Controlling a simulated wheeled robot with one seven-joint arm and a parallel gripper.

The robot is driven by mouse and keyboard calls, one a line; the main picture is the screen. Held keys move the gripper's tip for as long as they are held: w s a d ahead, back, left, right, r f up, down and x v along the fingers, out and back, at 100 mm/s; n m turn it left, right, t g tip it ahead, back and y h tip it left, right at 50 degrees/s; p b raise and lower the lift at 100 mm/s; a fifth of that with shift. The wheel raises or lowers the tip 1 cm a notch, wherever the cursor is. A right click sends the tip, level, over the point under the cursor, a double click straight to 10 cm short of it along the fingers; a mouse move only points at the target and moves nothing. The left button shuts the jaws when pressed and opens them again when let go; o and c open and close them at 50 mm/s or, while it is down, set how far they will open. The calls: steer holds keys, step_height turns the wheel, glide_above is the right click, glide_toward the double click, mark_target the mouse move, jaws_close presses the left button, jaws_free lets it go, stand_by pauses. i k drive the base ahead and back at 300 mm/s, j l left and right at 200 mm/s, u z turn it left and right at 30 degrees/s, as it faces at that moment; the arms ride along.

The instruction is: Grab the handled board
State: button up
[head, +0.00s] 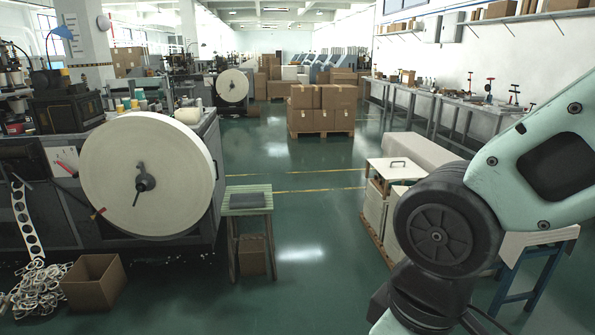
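The handled board (386,171) looks like a flat, pale panel with a small dark handle on its top face. It lies on top of a low wooden-edged stand or stack (374,212) right of the middle in the head view. My mint-green and black arm fills the right side and covers part of the stand's right side. My gripper is not in view, so its opening and contact cannot be seen.
A large paper roll (148,176) on a machine fills the left. A small green-topped table (248,190) stands beside it, with an open carton (93,283) at lower left. Stacked cartons (321,109) stand farther back. The central green floor (310,230) is clear.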

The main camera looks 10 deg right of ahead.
mark_target(393, 169)
steer(key=i+z, duration=0.15)
steer(key=i, duration=0.5)
steer(key=i+z, duration=0.15)
steer(key=i, duration=0.5)
steer(key=i+j+z, duration=0.1)
steer(key=i, duration=0.55)
steer(key=i+z, duration=0.15)
steer(key=i, duration=0.35)
steer(key=i+z, duration=0.15)
steer(key=i, duration=0.35)
steer(key=i+z, duration=0.15)
steer(key=i, duration=0.35)
steer(key=i+j+z, duration=0.15)
steer(key=i, duration=0.35)
steer(key=i+j+z, duration=0.15)
steer(key=i, duration=0.35)
